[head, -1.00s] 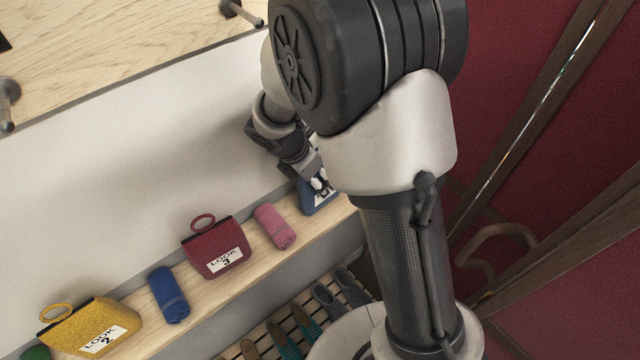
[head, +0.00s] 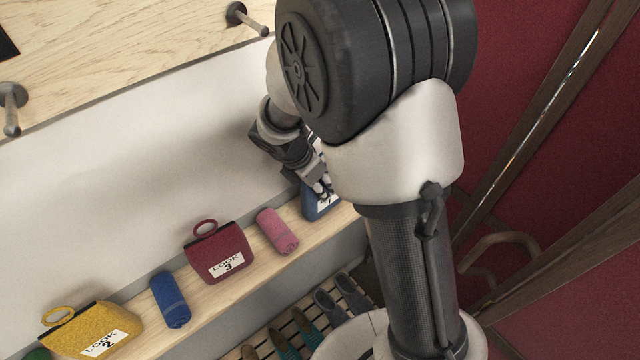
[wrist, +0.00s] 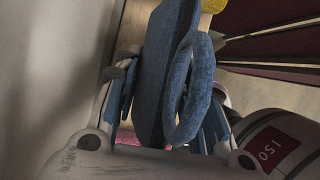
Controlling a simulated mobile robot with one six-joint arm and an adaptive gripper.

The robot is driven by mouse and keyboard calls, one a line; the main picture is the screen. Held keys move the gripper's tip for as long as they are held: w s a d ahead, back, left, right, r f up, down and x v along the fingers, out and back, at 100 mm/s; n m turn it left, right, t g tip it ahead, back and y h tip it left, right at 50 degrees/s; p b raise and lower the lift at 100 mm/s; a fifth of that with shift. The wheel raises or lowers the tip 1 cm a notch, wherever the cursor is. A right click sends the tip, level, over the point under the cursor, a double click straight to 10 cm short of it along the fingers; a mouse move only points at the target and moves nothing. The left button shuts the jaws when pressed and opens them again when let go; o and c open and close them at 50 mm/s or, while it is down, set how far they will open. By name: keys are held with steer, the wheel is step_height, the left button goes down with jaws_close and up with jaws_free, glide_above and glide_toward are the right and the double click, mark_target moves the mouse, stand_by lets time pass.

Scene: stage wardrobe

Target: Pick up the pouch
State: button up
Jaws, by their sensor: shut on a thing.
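A blue pouch (head: 318,208) with a white label is at the right end of the visible shelf row, partly hidden behind my arm. My gripper (head: 320,186) reaches down onto it and is shut on it. In the wrist view the pouch (wrist: 158,75) stands edge-on between my two fingers, with its blue ring handle (wrist: 190,95) toward the camera. The number on its label is mostly covered. I cannot tell whether its base touches the shelf.
The wooden shelf (head: 250,262) also holds a pink roll (head: 277,231), a dark red LOOK 3 pouch (head: 218,250), a blue roll (head: 170,298) and a yellow LOOK 2 pouch (head: 92,328). Shoes (head: 345,293) lie on slats below. Pegs (head: 240,16) stick out above.

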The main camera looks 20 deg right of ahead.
step_height(320, 180, up, 7)
steer(key=shift+f+p, duration=0.1)
steer(key=shift+p, duration=1)
steer(key=s+d+b, duration=0.3)
steer(key=s, duration=0.6)
steer(key=s+d+b, duration=0.3)
steer(key=s+d, duration=0.1)
steer(key=s, duration=0.5)
steer(key=shift+d+f, duration=0.15)
steer(key=shift+d, duration=0.15)
